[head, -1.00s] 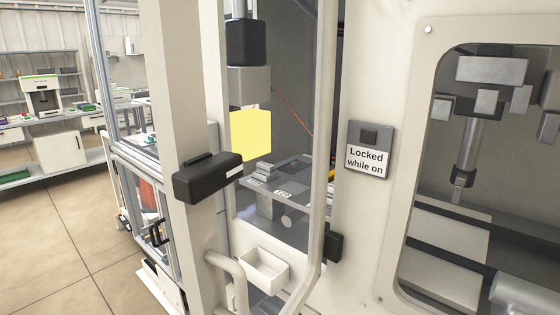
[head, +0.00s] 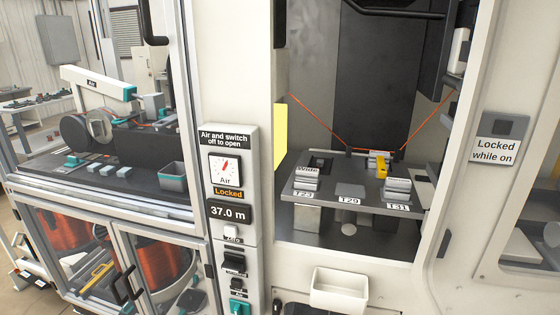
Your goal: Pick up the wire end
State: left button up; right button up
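A thin orange wire (head: 318,122) runs in the open machine bay. It slopes down from the upper left to the back of a grey shelf (head: 330,213), then along it and up again to the upper right. I cannot make out a loose wire end. Small blocks stand on the shelf above labels T23, T29 and T31. A yellow piece (head: 381,170) sits near the wire's low right part. Neither of my grippers is in view.
A white bin (head: 340,288) is fixed below the bay. A control panel (head: 231,190) with an air gauge, "Locked" and "37.0 m" stands left of it. Further left, a glazed cabinet holds copper-coloured spools (head: 67,225). A "Locked while on" sign (head: 497,150) is at right.

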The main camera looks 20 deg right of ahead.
aim_at(320, 163)
jog(key=i+j, duration=0.15)
jog(key=j, duration=0.3)
jog(key=i+j+z, duration=0.1)
jog(key=j, duration=0.35)
jog(key=i+j, duration=0.1)
jog(key=j, duration=0.35)
jog(key=i+l+z, duration=0.05)
